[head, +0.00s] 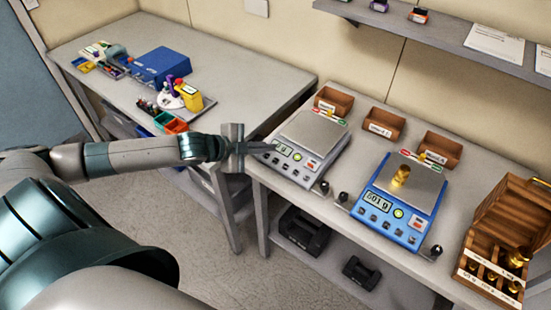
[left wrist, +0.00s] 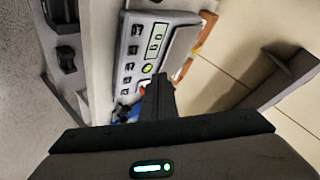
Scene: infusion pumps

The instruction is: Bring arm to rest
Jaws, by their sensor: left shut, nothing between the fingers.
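My left arm comes in from the left in the head view. Its gripper (head: 262,148) is shut and empty, close to the front left corner of the grey scale (head: 316,130). I cannot tell whether it touches the scale. In the left wrist view the shut fingers (left wrist: 158,92) overlap the lower edge of the grey scale's panel (left wrist: 135,60), whose display is lit. My right gripper is not in view.
A wooden weight box (head: 510,220) stands at right. Several small wooden bins (head: 384,123) line the back. Another table (head: 110,45) holds a blue case (head: 160,66). Dark weights (head: 303,232) lie below.

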